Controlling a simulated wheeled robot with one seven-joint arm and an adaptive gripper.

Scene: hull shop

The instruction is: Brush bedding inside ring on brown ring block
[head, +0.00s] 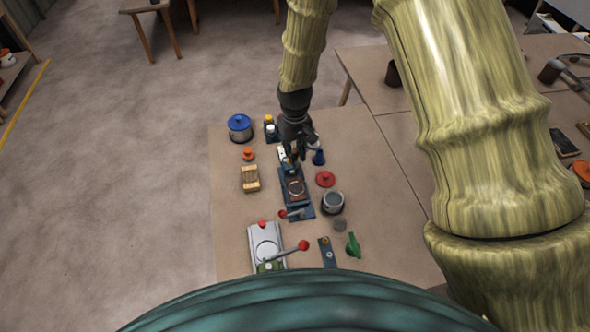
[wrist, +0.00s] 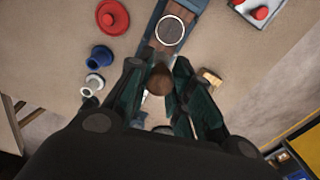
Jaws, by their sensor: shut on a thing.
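The brown ring block (head: 296,188) sits in a long dark blue tray (head: 308,209) on the table, with a ring on its top. In the wrist view the brown block (wrist: 176,12) is at the top, and the pale ring (wrist: 170,30) around a brown middle is plain. My gripper (head: 293,158) is just beyond the ring block in the head view, above the far end of the tray. In the wrist view my gripper (wrist: 159,92) is shut on a brown, rounded thing, seemingly the brush (wrist: 159,80). Its bristles are hidden, and I cannot tell whether it touches anything.
A blue-lidded pot (head: 240,128) and a wooden block (head: 250,179) are left of the tray. A red lid (head: 325,179), a blue cone-shaped piece (head: 318,157) and a grey pot (head: 332,202) stand close on its right. A silver device (head: 265,241) with red-knobbed lever is nearer.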

